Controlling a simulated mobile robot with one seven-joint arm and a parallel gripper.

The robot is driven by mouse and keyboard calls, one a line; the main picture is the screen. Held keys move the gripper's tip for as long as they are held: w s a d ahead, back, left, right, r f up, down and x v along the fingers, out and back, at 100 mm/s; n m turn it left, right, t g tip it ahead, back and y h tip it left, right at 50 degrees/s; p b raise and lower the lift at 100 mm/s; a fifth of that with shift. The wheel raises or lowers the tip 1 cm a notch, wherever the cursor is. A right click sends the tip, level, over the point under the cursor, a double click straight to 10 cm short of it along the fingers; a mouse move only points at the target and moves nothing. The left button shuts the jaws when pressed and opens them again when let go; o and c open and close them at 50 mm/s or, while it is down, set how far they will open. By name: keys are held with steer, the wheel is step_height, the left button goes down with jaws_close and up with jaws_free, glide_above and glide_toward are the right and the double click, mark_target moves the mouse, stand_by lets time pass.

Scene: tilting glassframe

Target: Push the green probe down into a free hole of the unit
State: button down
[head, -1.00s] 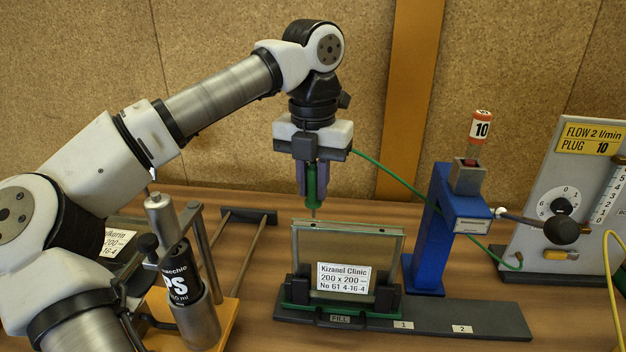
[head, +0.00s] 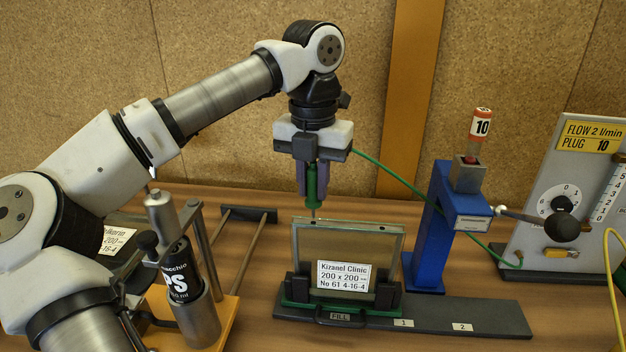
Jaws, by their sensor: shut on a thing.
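My gripper (head: 312,183) points straight down above the glass unit and is shut on the green probe (head: 311,186). The probe is upright, and its thin tip reaches down to about the unit's top edge near its left end. I cannot tell whether the tip is in a hole. A green hose (head: 393,177) runs from the gripper off to the right. The unit (head: 350,242) is a framed glass pane labelled Kizanel Clinic, standing in a dark holder (head: 290,290) marked FILL.
A blue stand (head: 429,230) with an orange-topped plug marked 10 (head: 480,124) is right of the unit. A flow panel (head: 545,210) with a black knob stands at far right. A sealant cartridge fixture (head: 190,290) is at left.

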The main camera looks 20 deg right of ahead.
mark_target(313, 201)
steer(key=shift+f+b, duration=1.15)
steer(key=shift+f, duration=0.7)
steer(key=c, duration=1.2)
jaws_free()
steer(key=shift+c, duration=0.2)
step_height(313, 201, up, 13)
steer(key=shift+f+p, duration=0.2)
steer(key=shift+p, duration=0.1)
steer(key=shift+r+p, duration=0.7)
steer(key=shift+p, duration=0.1)
